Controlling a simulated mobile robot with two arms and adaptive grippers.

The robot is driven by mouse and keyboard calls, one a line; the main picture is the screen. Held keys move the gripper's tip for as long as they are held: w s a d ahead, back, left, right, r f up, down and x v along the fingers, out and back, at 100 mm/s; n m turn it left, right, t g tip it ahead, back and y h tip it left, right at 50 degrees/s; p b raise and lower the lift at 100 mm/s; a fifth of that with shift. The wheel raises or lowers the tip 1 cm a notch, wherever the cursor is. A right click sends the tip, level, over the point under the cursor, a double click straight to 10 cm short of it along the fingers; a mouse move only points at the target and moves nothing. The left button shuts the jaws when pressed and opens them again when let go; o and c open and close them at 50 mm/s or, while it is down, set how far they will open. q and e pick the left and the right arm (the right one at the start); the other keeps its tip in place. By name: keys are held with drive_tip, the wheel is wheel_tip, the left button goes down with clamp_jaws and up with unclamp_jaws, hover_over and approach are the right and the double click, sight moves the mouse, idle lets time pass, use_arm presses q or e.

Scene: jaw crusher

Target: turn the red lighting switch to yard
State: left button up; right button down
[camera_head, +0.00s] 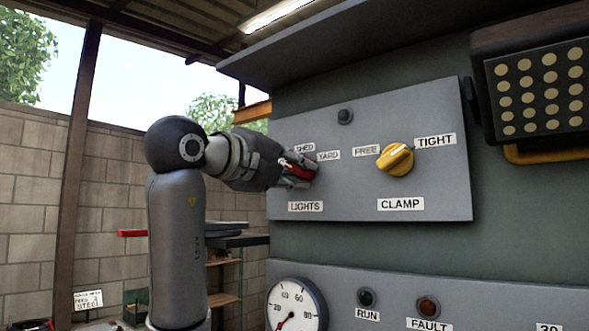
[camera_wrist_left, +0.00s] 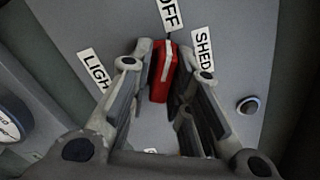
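The red lighting switch (camera_head: 302,167) is on the grey panel above the LIGHTS label, by the SHED and YARD labels. In the left wrist view its red handle (camera_wrist_left: 159,75) lies between my fingers, and its pale mark points to the OFF label (camera_wrist_left: 169,14). My left gripper (camera_head: 304,172) is at the panel, closed in around the handle with a finger on each side; it also shows in the wrist view (camera_wrist_left: 163,78). The fingers hide part of the switch in the head view. The YARD label (camera_head: 328,155) is right of the switch. My right gripper is not in view.
The yellow clamp knob (camera_head: 396,159) stands out to the right, between FREE and TIGHT. A small dark round fitting (camera_head: 345,116) is above. Below are a gauge (camera_head: 297,305) and the RUN (camera_head: 367,297) and FAULT (camera_head: 428,306) lamps. A roof edge overhangs the panel.

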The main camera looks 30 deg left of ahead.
use_arm(q)
clamp_jaws()
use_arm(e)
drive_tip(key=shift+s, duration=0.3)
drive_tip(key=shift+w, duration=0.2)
